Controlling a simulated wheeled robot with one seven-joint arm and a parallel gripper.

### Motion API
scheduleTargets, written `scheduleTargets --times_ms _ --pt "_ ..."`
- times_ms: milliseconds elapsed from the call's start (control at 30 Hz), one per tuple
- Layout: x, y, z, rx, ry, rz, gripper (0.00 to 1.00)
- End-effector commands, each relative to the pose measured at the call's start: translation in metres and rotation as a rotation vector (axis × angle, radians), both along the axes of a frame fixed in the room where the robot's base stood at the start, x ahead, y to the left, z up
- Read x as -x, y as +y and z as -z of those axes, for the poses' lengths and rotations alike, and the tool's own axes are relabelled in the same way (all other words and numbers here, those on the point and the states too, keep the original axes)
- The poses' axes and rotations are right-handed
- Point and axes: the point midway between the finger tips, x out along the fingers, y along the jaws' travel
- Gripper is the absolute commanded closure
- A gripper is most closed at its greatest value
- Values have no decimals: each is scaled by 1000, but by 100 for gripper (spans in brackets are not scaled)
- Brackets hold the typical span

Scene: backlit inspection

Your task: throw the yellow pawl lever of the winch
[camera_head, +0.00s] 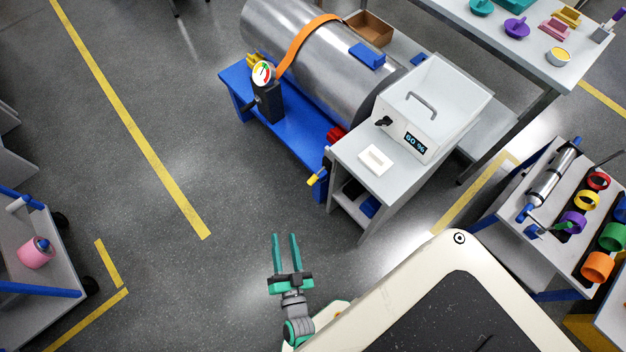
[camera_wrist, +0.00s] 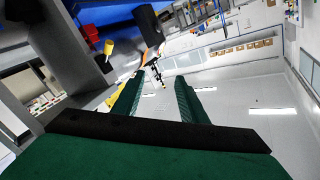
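The yellow pawl lever (camera_head: 316,177) shows as a short yellow grip on a dark stem at the front right end of the blue stand (camera_head: 285,137), next to the grey cabinet. In the wrist view a yellow grip (camera_wrist: 108,47) shows at the upper left, close to a red part (camera_wrist: 90,33). The winch body is mostly hidden; a red part (camera_head: 335,134) shows between stand and cabinet. My gripper (camera_head: 284,236) is open and empty, over clear floor in front of the stand, apart from the lever. Its green fingers (camera_wrist: 161,76) also show spread in the wrist view.
A steel drum (camera_head: 310,60) with an orange strap (camera_head: 298,48) lies on the stand beside a gauge (camera_head: 263,73). The grey cabinet (camera_head: 354,188) stands right of the lever. A cart (camera_head: 40,275) is at left, a tool bench (camera_head: 530,225) at right. Floor left of my gripper is clear.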

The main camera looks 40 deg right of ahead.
Motion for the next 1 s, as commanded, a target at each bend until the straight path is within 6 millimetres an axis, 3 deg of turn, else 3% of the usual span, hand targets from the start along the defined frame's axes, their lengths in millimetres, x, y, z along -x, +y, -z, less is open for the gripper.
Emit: scheduleTargets --times_ms 33,200,400,533,767,1000 --pt "-16 -14 15 -26 -25 47 61" --pt "-52 -66 54 -104 -97 203 61" --pt "-77 -119 83 -154 -153 346 61" --pt "-83 -138 91 -169 -172 397 61" --pt "-92 -154 94 -173 -181 418 61" --pt "-119 -184 93 -172 -180 417 61"
